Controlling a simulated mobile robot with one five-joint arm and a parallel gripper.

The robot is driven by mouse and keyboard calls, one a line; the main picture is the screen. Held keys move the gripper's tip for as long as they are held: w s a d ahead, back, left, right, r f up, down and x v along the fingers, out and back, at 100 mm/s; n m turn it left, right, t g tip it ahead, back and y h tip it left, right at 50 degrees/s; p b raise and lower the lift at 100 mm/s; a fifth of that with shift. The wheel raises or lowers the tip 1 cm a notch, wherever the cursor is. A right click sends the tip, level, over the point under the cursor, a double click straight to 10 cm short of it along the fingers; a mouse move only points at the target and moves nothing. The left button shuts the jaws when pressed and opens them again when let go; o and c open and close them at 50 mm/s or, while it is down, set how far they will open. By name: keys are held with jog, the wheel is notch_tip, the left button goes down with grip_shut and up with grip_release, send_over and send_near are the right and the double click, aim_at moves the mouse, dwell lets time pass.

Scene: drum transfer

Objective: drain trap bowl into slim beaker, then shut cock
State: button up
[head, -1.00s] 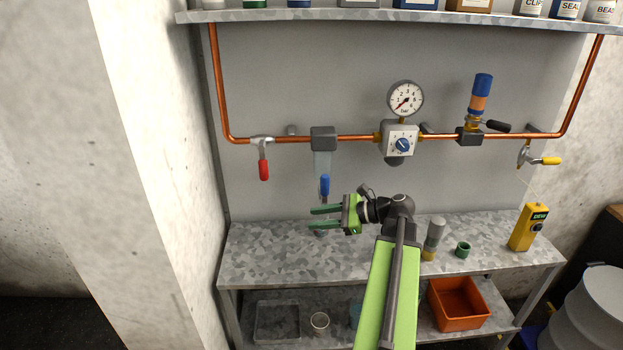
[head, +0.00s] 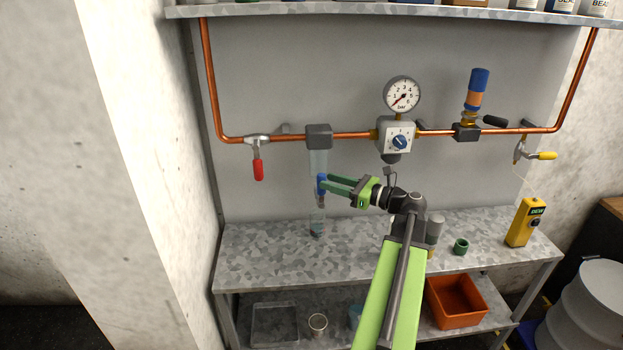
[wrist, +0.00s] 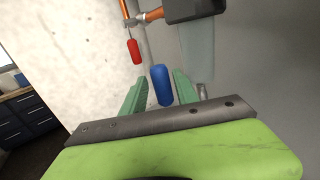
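The clear trap bowl (head: 318,162) hangs under a dark block on the copper pipe; it also shows in the wrist view (wrist: 197,50). The cock's blue handle (head: 321,184) is just below the bowl. The slim beaker (head: 317,222) stands upright on the bench beneath the cock, with a bluish tint low inside; its liquid level is unclear. My gripper (head: 330,182) is at the blue handle, coming from the right. In the wrist view its green fingers are apart, with the blue handle (wrist: 161,86) between them. I cannot tell whether they touch it.
A red-handled valve (head: 258,168) hangs to the left. A gauge (head: 402,95) and regulator (head: 397,136) are on the pipe to the right. A grey cylinder (head: 435,228), green cup (head: 461,246) and yellow device (head: 526,222) stand right on the bench. The bench's left part is clear.

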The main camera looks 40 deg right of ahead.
jog(key=x, duration=0.6)
jog(key=shift+w, duration=0.35)
jog(key=shift+a, duration=0.1)
grip_shut()
dwell(0.8)
